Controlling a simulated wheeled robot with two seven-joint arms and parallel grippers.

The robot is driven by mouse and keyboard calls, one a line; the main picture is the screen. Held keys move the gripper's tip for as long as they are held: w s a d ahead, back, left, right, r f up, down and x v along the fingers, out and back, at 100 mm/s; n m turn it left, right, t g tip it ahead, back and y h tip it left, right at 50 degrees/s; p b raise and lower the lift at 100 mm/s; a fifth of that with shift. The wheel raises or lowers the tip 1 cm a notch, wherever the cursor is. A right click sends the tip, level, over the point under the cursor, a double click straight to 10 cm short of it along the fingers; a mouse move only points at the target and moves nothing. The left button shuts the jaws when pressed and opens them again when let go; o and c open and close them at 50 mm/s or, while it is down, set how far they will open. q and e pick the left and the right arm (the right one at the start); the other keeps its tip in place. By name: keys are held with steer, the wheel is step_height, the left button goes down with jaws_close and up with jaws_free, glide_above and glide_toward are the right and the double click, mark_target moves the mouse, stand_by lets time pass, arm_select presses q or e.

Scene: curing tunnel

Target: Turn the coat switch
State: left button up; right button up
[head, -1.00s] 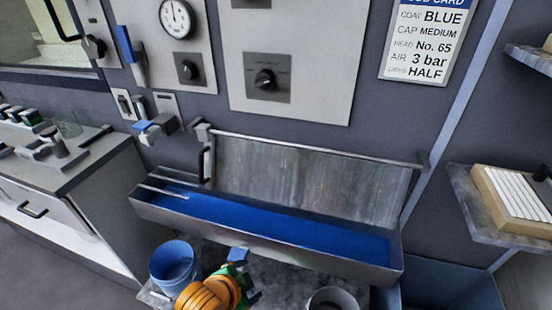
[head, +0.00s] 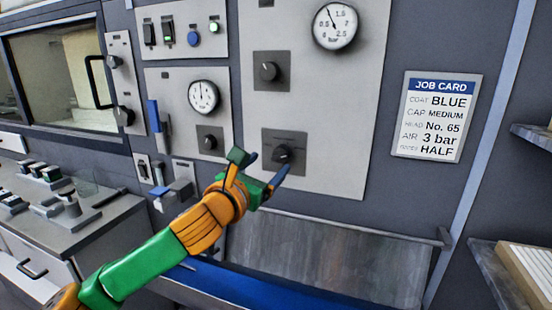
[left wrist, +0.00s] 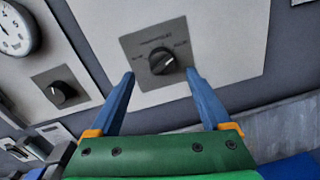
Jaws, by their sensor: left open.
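A dark rotary switch (head: 283,153) sits on a grey square plate, low on the pale wall panel. Its label is too small to read, so I cannot confirm by text that it is the coat switch. My left gripper (head: 262,168) is open just in front of it. In the left wrist view the same switch (left wrist: 162,61) shows just beyond and between the blue fingertips of the left gripper (left wrist: 159,76). Whether the fingers touch it is unclear. The job card (head: 437,117) reads coat BLUE. My right gripper is out of view.
Another knob (head: 268,72) and a gauge (head: 335,26) are higher on the panel. A smaller knob (head: 210,141) sits under a second gauge (head: 204,97) to the left. Below, a metal splash plate (head: 335,262) stands behind a blue-filled trough (head: 235,284).

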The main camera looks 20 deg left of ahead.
mark_target(278, 157)
arm_select(q)
steer(key=w, duration=0.3)
steer(key=w+p, duration=0.1)
steer(key=w, duration=0.1)
steer(key=shift+w+d, duration=0.15)
steer(key=shift+d, duration=0.2)
jaws_close()
